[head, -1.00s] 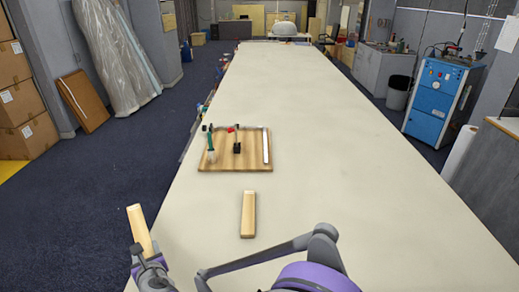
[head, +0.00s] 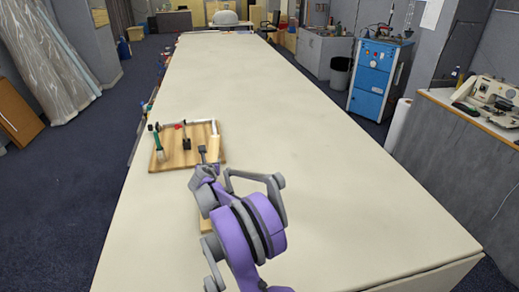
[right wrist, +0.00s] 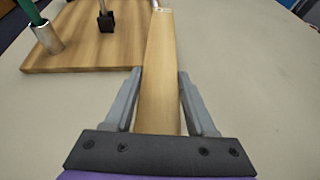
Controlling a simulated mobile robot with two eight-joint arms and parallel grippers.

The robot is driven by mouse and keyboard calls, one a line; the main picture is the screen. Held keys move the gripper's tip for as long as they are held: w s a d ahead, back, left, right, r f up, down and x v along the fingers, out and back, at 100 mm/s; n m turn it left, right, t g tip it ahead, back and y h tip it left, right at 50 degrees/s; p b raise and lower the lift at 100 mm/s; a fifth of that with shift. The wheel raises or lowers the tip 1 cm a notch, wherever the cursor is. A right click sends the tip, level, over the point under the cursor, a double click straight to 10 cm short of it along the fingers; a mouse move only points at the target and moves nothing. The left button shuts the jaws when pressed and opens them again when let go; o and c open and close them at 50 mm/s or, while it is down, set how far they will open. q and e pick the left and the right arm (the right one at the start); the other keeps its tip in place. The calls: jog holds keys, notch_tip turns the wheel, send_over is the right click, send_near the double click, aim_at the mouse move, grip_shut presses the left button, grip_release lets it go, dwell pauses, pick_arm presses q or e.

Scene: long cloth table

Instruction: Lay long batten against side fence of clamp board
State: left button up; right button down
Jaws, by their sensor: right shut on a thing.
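The clamp board (head: 170,160) is a wooden board at the table's left edge. A pale side fence (head: 214,127) stands on its right side. My right gripper (head: 207,161) is shut on the long batten (head: 214,148), a light wooden strip. The right wrist view shows the batten (right wrist: 160,70) lengthwise between both fingers (right wrist: 158,95), its far part over the board's right edge (right wrist: 120,60). The batten hides much of the side fence; I cannot tell whether they touch. My left gripper is not in view.
A green-handled clamp (head: 157,143) and a black clamp with a red part (head: 185,140) stand on the board. Another wooden piece (head: 206,225) lies on the table (head: 330,200), partly hidden under my right arm. The table right of the board is clear.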

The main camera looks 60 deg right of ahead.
jog(key=s+d+r+m+g+h, duration=0.1)
jog(key=s+d+m+g, duration=0.1)
jog(key=s+d, duration=0.55)
jog(key=s+d+r+m+g, duration=0.1)
jog(key=s+d, duration=0.4)
jog(key=d, duration=0.5)
send_over(261, 167)
jog(key=shift+h, duration=0.3)
notch_tip(261, 167, down, 6)
jog(key=shift+s+r, duration=0.1)
jog(key=shift+r, duration=0.05)
notch_tip(261, 167, down, 4)
jog(key=shift+r+p, duration=0.25)
jog(key=shift+p, duration=0.2)
jog(key=shift+f, duration=0.5)
